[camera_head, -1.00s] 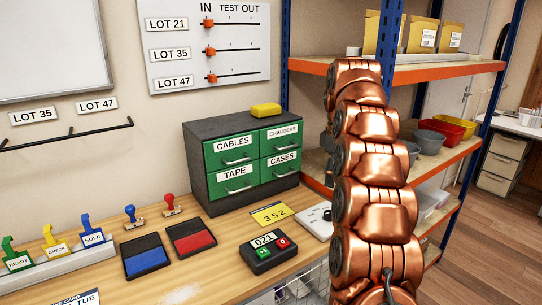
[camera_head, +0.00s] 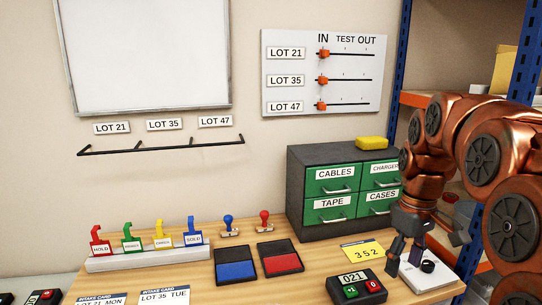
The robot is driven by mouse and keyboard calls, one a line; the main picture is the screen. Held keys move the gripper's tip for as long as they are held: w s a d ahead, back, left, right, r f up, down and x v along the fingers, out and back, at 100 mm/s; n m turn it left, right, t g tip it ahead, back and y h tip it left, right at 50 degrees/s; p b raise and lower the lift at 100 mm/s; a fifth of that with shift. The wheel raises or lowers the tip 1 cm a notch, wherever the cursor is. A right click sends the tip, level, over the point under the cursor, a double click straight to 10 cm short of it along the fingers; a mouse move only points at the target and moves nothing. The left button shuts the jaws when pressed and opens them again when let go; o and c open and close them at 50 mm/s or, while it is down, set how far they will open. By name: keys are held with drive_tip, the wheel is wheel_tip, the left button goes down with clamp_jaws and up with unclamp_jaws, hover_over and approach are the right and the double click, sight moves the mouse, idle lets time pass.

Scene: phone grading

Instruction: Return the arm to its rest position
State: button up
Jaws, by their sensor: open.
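My copper arm comes in from the right edge and bends down in front of the shelf. My gripper (camera_head: 405,259) points down at the right end of the workbench (camera_head: 330,262). Its dark fingers are apart and appear empty. It is over or beside a white device (camera_head: 430,277) with a round dark knob, and hides part of it. I cannot tell whether the fingers touch the device. The yellow 352 card (camera_head: 362,251) lies just left of the gripper.
A green drawer cabinet (camera_head: 345,190) with a yellow block (camera_head: 371,143) on top stands behind the gripper. A black counter (camera_head: 357,287) reading 021 lies in front. Stamp pads (camera_head: 236,263), stamps and a tag rack (camera_head: 150,256) are left. The blue-posted shelf (camera_head: 412,98) is right.

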drive_tip(key=s+a+f+m, duration=0.1)
drive_tip(key=s+a+f, duration=0.2)
drive_tip(key=s, duration=0.5)
drive_tip(key=s+a+f+m, duration=0.2)
drive_tip(key=s+a+f, duration=0.1)
drive_tip(key=s, duration=0.6)
drive_tip(key=s+a+f+m+g+p, duration=0.1)
drive_tip(key=s+a+f, duration=0.2)
drive_tip(key=s, duration=0.6)
drive_tip(key=shift+f+m, duration=0.4)
drive_tip(key=shift+f, duration=0.35)
drive_tip(key=shift+c, duration=0.2)
